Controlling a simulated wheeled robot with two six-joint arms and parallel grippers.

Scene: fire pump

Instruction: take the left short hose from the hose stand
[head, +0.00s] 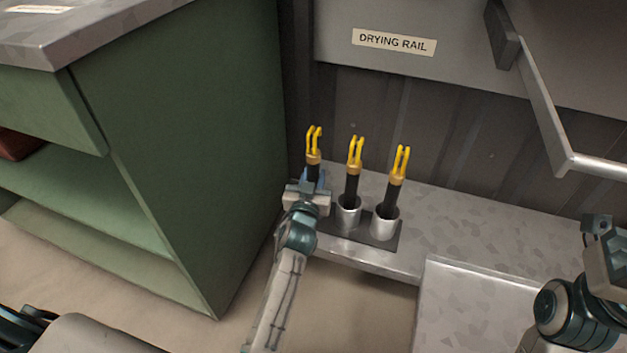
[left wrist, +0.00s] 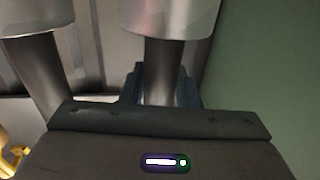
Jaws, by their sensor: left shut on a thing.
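Three short black hoses with yellow forked ends stand in a row in the hose stand (head: 333,224). The left short hose (head: 313,156) is upright, its yellow end above my left gripper (head: 310,188). My left gripper is shut on its black part. In the left wrist view, the dark hose (left wrist: 160,72) runs between the fingers, and its lower end goes into a metal cup (left wrist: 165,18). The middle hose (head: 352,187) and right hose (head: 395,192) stand in their own cups. My right gripper (head: 598,226) is at the right edge; its fingertips are unclear.
A green cabinet (head: 180,140) stands close to the left of the stand. A grey panel labelled DRYING RAIL (head: 394,41) and a metal rail (head: 545,100) are behind and above. The grey ledge (head: 480,220) right of the stand is clear.

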